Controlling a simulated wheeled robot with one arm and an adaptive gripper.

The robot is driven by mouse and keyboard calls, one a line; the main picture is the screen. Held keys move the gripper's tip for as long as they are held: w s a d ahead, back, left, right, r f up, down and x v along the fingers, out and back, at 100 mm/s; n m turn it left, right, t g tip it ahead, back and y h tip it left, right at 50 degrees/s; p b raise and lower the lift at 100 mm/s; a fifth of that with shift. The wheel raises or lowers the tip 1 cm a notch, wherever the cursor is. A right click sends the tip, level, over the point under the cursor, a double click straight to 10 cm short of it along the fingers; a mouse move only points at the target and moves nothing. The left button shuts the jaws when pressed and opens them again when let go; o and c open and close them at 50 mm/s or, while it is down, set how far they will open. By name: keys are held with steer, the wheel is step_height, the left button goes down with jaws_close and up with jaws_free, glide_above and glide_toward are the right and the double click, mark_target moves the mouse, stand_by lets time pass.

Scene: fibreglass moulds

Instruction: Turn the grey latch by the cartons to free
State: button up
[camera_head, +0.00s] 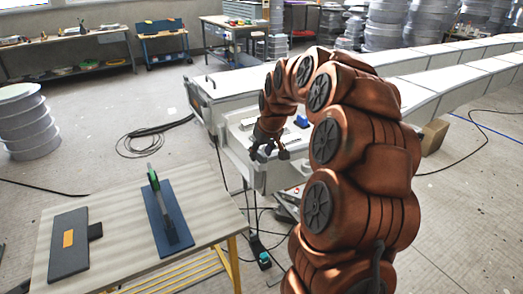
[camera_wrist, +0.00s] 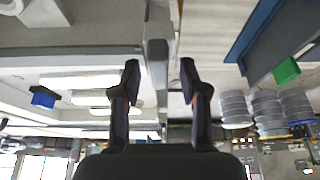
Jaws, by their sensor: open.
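My gripper (camera_head: 264,150) hangs open and empty at the near end of a pale mould bench (camera_head: 266,180). In the wrist view my gripper (camera_wrist: 159,72) shows two dark fingers spread apart, with a grey vertical edge (camera_wrist: 157,50) behind the gap. I cannot tell whether that edge touches a finger. I cannot make out the grey latch for certain or how it is turned; my arm hides part of the bench. A brown carton (camera_head: 434,136) stands on the floor right of my arm. A blue block (camera_head: 300,121) lies on the bench; it also shows in the wrist view (camera_wrist: 43,97).
A wooden table (camera_head: 112,225) at front left bears a dark panel (camera_head: 68,245) and a blue board (camera_head: 178,222) with a green-handled tool (camera_head: 154,180). White stacked drums (camera_head: 28,122) stand at left. Black cables (camera_head: 150,135) lie on the floor. Long white moulds (camera_head: 440,85) run behind my arm.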

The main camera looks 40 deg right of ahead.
jaws_close()
stand_by(0.3)
stand_by(0.4)
